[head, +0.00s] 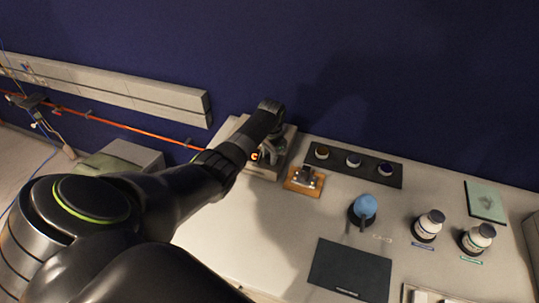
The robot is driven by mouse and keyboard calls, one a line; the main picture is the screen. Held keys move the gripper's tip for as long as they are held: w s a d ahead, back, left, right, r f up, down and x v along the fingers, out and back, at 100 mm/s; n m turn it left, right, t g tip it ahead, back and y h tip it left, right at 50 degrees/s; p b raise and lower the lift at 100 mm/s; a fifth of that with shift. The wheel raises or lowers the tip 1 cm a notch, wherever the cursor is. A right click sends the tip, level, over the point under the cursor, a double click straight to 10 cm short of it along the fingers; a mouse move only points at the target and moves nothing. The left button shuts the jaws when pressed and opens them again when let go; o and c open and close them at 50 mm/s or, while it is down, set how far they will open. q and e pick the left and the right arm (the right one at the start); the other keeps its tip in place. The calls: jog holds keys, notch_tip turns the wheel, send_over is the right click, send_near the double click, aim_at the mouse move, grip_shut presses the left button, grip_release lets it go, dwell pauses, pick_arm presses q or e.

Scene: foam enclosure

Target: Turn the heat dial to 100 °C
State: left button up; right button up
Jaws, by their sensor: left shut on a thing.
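The heating device (281,143) stands at the back left of the table, a pale box with a small orange-lit readout (254,156) on its front. The readout's digits are too small to read. My left arm reaches over the device from the left. My left gripper (268,153) is at the device's front, beside the readout, and is shut on the heat dial. The dial itself is hidden behind my gripper and wrist, so its angle cannot be told. My right gripper is out of view.
A small orange-brown block with a metal piece (304,179) sits just right of the device. Behind it lies a dark tray (337,165) with small round jars. A blue bulb (365,206), white bottles (430,224) and a black mat (350,268) lie farther right.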

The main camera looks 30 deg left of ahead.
pick_arm(q)
jog(key=shift+m, duration=0.4)
jog(key=o, duration=1)
jog(key=shift+r, duration=0.1)
